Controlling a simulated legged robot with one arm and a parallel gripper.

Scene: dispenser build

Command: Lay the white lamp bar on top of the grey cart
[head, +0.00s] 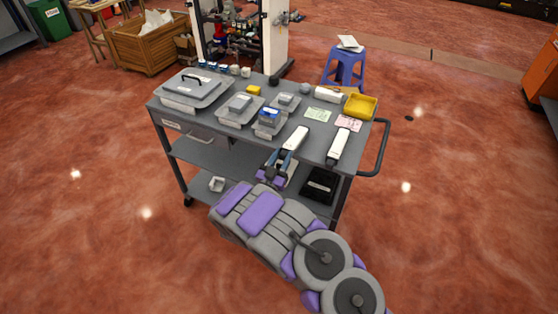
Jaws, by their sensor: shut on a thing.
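The grey cart (219,133) stands in the middle of the head view, its top shelf crowded with objects. My gripper (283,161) is at the cart's near edge, shut on a white lamp bar (296,138). The bar points away from me over the cart top, its near part partly hidden by the fingers. I cannot tell whether it touches the surface. A second white bar (338,148) lies to the right on the top, near the edge.
On the cart top are a large lidded grey case (194,89), smaller clear-lidded boxes (240,106), a green card (318,116), a pink card (348,123) and a yellow tray (361,105). A handle (383,150) juts out right. A blue stool (346,68) stands behind.

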